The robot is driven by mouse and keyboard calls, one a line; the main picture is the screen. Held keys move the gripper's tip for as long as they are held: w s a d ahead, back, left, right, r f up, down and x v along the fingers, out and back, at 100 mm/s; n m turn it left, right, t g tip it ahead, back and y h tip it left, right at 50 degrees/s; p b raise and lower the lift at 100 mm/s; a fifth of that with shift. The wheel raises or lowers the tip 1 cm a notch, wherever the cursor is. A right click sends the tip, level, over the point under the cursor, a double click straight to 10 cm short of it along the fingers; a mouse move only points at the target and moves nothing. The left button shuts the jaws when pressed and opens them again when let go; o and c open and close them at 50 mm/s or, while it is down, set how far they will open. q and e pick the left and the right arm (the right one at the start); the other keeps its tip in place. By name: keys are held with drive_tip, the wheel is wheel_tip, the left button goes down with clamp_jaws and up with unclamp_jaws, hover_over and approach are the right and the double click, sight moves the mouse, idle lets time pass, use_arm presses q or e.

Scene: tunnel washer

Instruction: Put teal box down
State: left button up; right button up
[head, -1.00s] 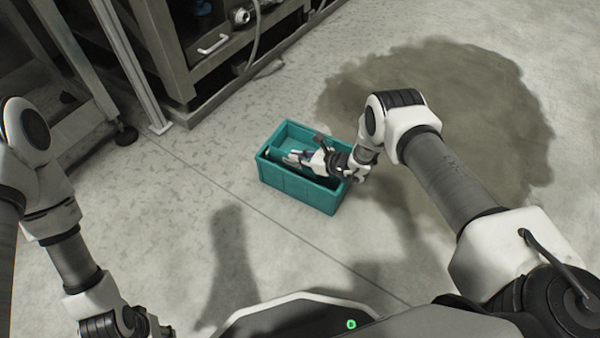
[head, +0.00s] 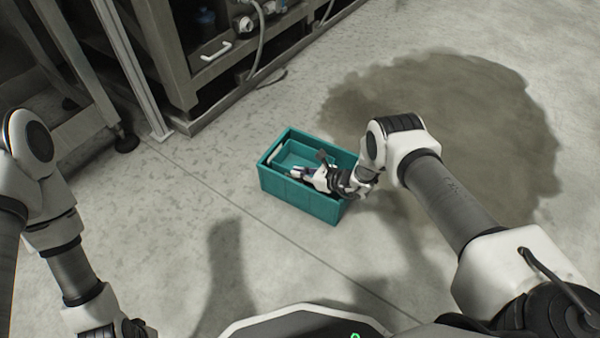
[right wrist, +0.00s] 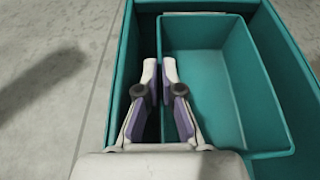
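An open teal box (right wrist: 215,85) sits inside a larger teal crate (head: 295,196), inside its walls in the right wrist view. The crate stands on the floor in the middle of the head view. My right gripper (right wrist: 160,68) is closed on the box's left wall in the right wrist view, one finger on each side. In the head view my right gripper (head: 300,173) reaches into the crate from the right. I cannot tell whether the box rests on the crate's bottom. My left gripper (head: 140,328) is mostly cut off at the bottom edge, away from the crate.
A metal machine frame (head: 185,85) with hoses and a handle stands behind, at the upper left. A dark wet patch (head: 470,130) covers the floor at the right. The floor around the crate's left and front sides is clear.

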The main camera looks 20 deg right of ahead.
drive_tip(key=o, duration=0.4)
drive_tip(key=shift+s+f, duration=0.1)
drive_tip(key=shift+f, duration=0.15)
drive_tip(key=shift+c, duration=0.2)
drive_tip(key=shift+r, duration=0.15)
drive_tip(key=s+d+r+p, duration=0.1)
drive_tip(key=p, duration=0.1)
drive_tip(key=s+d+r+p, duration=0.1)
drive_tip(key=shift+s+d+r+p, duration=0.15)
drive_tip(key=shift+s+r+p, duration=0.05)
drive_tip(key=shift+r+p, duration=0.2)
drive_tip(key=p+v, duration=0.3)
drive_tip(key=v, duration=0.5)
drive_tip(key=shift+s+f, duration=0.1)
drive_tip(key=shift+s, duration=0.05)
